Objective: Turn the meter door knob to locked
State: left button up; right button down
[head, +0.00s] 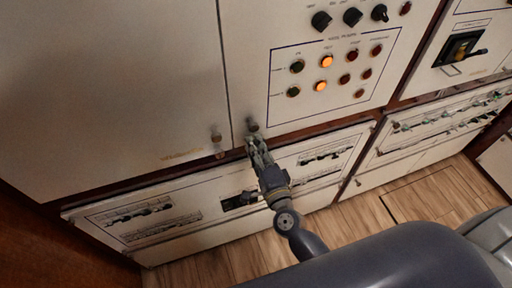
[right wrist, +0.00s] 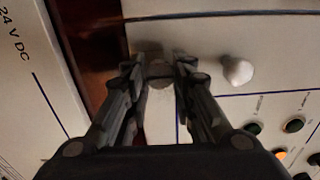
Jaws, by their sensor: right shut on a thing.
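My right gripper (head: 255,145) is at the lower left corner of the cabinet door with the lamps. In the right wrist view, its fingers (right wrist: 160,80) are closed on either side of a small round knob (right wrist: 160,72), which I take to be the meter door knob. In the head view the fingers hide this knob. A second, pale knob (right wrist: 237,70) stands free beside it; in the head view it shows just above the fingertips (head: 252,125). I cannot read whether the held knob is locked. My left gripper is not in view.
The lamp panel (head: 327,75) has several lit and unlit lamps, with black rotary knobs (head: 352,17) above. A breaker panel (head: 225,190) lies below. Wooden floor (head: 425,200) is clear at right.

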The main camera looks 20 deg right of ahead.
dwell(0.3)
jog(key=c, duration=1.3)
grip_release()
jog(key=shift+c, duration=0.2)
jog(key=s, duration=1.2)
jog(key=shift+d, duration=0.2)
